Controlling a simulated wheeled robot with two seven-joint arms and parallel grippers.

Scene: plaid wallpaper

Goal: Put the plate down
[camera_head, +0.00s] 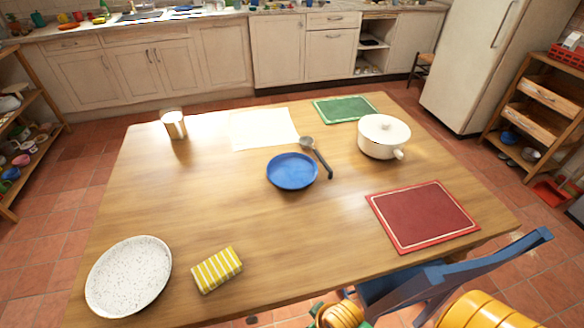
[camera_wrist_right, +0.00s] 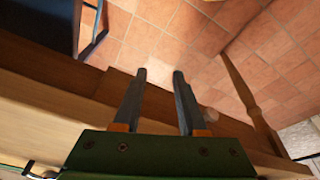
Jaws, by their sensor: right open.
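A white speckled plate (camera_head: 128,277) rests flat on the wooden table (camera_head: 200,220) at the front left corner. A blue round dish (camera_head: 291,171), like a shallow plate, rests near the table's middle. Neither is in a gripper. In the right wrist view my right gripper (camera_wrist_right: 160,76) is open with nothing between its fingers. Tiled floor and a wooden edge show beyond it. Yellow and green parts of my own arm show at the bottom of the head view. My left gripper is not in view.
A blue chair (camera_head: 440,275) stands at front right. Table centre-left is clear.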

